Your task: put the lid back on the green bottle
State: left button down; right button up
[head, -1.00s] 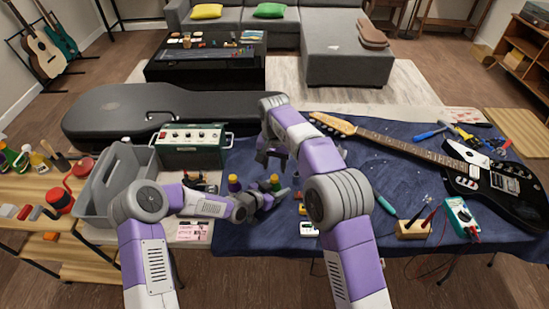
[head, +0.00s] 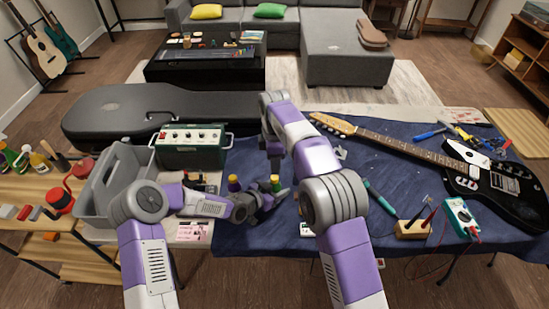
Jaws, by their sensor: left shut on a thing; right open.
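The green bottle (head: 275,185) stands upright at the left part of the blue mat, very small in view. My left gripper (head: 272,195), coming in low from the left, is shut on it. My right gripper (head: 275,161) is open and points down just above the bottle, apart from it. I cannot make out a separate lid, nor clearly tell the bottle's top.
A green amplifier (head: 190,148) and a grey tote (head: 97,207) stand to the left, before a black guitar case (head: 115,112). A black guitar (head: 488,184), a multimeter (head: 459,215) and a wooden tool block (head: 412,228) lie right. The blue mat (head: 375,170) has free room mid-right.

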aim_at(275, 177)
jog(key=n, duration=0.3)
jog(key=shift+r+n, duration=0.15)
jog(key=shift+n, duration=0.25)
jog(key=n, duration=0.4)
jog(key=shift+r, duration=0.2)
jog(key=shift+f, duration=4)
grip_shut()
jog(key=shift+m, duration=1.5)
